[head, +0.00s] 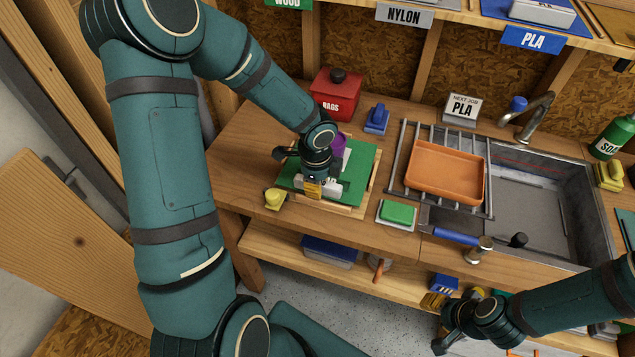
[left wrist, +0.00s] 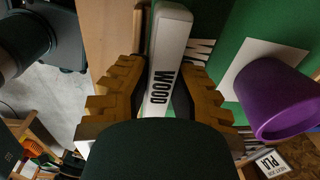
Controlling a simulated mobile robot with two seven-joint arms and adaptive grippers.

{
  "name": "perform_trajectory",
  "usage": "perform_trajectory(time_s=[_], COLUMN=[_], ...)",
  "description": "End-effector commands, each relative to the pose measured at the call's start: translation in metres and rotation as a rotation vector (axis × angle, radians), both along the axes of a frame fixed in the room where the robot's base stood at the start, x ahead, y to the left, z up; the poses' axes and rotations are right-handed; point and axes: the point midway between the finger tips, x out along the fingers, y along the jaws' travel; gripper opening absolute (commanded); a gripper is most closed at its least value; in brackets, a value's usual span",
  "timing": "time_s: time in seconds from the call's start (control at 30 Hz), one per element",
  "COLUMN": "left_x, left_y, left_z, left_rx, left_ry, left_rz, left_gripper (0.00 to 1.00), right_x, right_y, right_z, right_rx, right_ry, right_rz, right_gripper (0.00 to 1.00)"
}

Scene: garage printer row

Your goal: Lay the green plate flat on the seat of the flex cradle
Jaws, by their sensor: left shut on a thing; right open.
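The green plate (head: 358,163) is at the left of the bench. It has a white handle (left wrist: 168,45) marked WOOD and a purple cylinder (left wrist: 285,97) standing on a pale square. My left gripper (head: 318,187) is shut on the handle; it also shows in the left wrist view (left wrist: 160,100). Pale wooden edges, perhaps of the flex cradle (head: 330,207), show under the plate's front and right sides. The plate looks roughly level, but I cannot tell whether it touches the wood. My right gripper (head: 447,335) is open and empty, low at the right.
A yellow knob-like object (head: 274,198) stands left of the plate. A green pad (head: 397,212) on a small tray lies to the right. Behind are a red box (head: 335,94) and a blue object (head: 376,119). An orange tray (head: 445,173) lies on a rack beside the sink.

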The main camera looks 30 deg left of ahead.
Motion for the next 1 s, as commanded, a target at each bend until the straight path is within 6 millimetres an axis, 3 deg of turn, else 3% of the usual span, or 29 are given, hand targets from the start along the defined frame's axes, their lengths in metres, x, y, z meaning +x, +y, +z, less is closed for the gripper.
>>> perform_trajectory(time_s=[0.93,0.97,1.0], left_x=[0.0004,0.0005,0.0004], left_y=[-0.0002,-0.0002,-0.0002], left_z=[-0.0052,-0.0051,-0.0051], left_rx=[0.001,0.001,0.001], left_ry=[-0.002,-0.002,-0.002], left_rz=[-0.001,-0.001,-0.001], left_gripper=[0.00,0.34,0.49], right_x=[0.0000,0.0000,0.0001], right_y=[-0.0001,-0.0001,0.0000], right_z=[-0.0046,-0.0046,-0.0046], right_rx=[0.000,0.000,0.000], right_ry=[0.000,0.000,0.000], right_rz=[0.000,0.000,0.000], right_gripper=[0.47,0.47,0.47])
